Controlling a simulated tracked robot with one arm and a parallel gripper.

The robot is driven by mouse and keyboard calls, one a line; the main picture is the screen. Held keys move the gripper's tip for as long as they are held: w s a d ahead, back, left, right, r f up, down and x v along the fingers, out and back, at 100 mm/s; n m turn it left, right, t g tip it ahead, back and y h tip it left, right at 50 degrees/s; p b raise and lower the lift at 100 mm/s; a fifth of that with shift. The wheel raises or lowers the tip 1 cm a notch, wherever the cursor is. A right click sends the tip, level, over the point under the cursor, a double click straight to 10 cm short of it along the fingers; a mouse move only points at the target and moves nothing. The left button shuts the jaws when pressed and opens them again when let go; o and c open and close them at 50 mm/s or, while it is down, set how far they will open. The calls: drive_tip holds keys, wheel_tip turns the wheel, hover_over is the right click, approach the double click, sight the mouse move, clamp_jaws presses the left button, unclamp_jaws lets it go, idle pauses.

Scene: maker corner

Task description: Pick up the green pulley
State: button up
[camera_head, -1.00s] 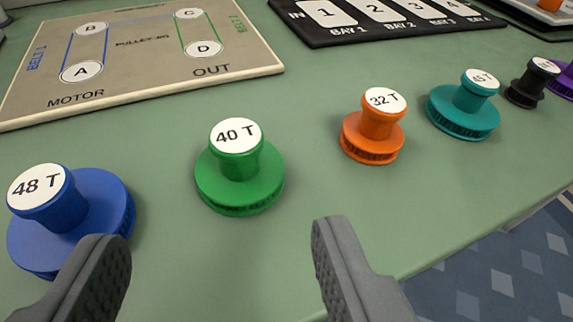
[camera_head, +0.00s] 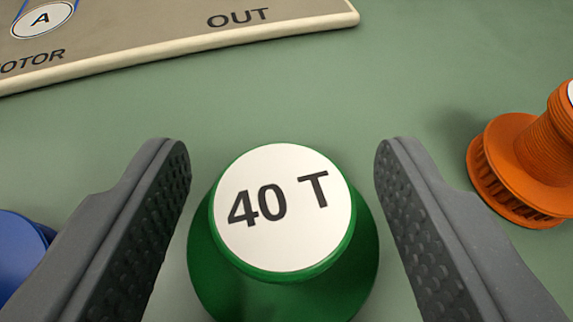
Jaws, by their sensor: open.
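The green pulley (camera_head: 285,288) stands upright on the green table, with a white round label reading "40 T" on its top. It fills the lower middle of the view, and its lower edge is cut off by the frame. My gripper (camera_head: 283,160) is open, with one grey finger on each side of the pulley's knob. Green tabletop shows between the knob and each fingertip, so the fingers look apart from it. How low the fingertips sit beside the knob is hard to tell.
An orange pulley (camera_head: 535,150) stands to the right, a short way beyond the right finger. A blue pulley (camera_head: 20,250) is partly hidden behind the left finger. A tan board (camera_head: 150,40) marked "OUT" lies at the top left. The tabletop behind the green pulley is clear.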

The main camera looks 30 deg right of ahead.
drive_tip(key=shift+w+d+f, duration=0.1)
drive_tip(key=shift+w, duration=0.05)
drive_tip(key=c, duration=1)
drive_tip(key=shift+c, duration=0.2)
